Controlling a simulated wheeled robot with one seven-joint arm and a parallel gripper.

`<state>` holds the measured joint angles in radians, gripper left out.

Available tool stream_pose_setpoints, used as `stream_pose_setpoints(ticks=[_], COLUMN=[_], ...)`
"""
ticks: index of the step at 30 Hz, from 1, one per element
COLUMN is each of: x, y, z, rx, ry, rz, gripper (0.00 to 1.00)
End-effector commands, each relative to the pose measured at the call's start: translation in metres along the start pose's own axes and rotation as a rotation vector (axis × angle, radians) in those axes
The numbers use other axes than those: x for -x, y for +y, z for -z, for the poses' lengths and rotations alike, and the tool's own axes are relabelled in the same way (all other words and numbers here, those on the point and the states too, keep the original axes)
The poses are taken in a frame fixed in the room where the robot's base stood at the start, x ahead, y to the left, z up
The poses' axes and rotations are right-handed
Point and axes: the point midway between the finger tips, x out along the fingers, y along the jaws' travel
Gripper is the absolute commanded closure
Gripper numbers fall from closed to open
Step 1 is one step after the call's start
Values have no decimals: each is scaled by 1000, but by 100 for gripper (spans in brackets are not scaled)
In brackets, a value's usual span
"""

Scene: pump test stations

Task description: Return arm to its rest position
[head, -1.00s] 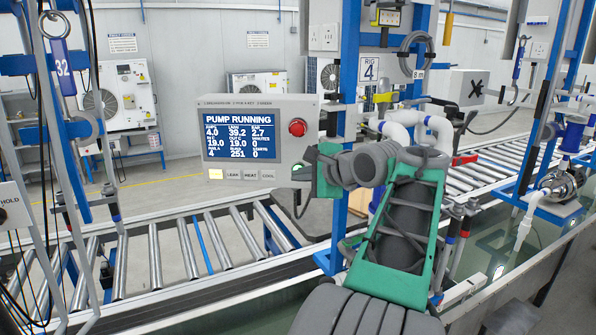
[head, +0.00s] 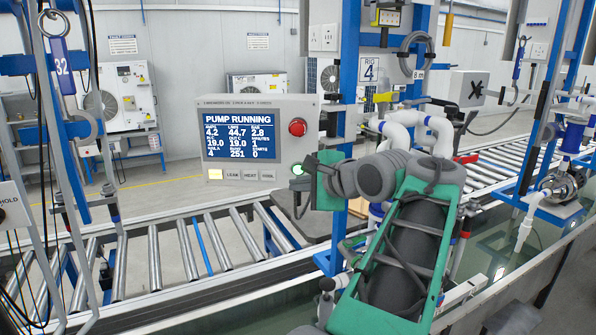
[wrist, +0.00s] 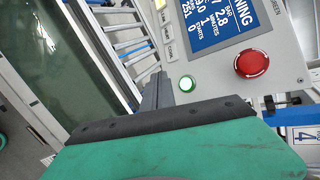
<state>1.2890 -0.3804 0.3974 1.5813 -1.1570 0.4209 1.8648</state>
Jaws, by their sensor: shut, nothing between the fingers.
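My arm reaches from the lower right of the head view toward the grey control panel (head: 240,103). My gripper (head: 306,178) is at the panel's lower right corner, partly hidden by its own green body. In the wrist view its dark fingers (wrist: 157,92) are together with nothing between them. They are just beside the round green lit button (wrist: 187,84), apparently apart from it. The red mushroom button (wrist: 251,63) is further right, and it also shows in the head view (head: 297,127). The screen (head: 238,136) reads PUMP RUNNING.
A roller conveyor (head: 170,250) runs below and behind the panel. A blue upright post (head: 347,120) stands right of it, close to my arm. White pipes (head: 432,128) are behind my forearm, and another pump rig (head: 560,185) stands at the far right.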

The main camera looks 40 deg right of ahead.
Motion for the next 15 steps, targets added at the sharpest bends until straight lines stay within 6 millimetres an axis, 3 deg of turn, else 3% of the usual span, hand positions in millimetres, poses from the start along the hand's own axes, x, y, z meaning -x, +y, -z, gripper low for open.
stream_pose_setpoints(ticks=[12,15], x=[-1,-12], y=[0,9], z=[-1,-15], rx=[3,69], ry=[-1,-8], rz=[-1,-27], gripper=[100,100])
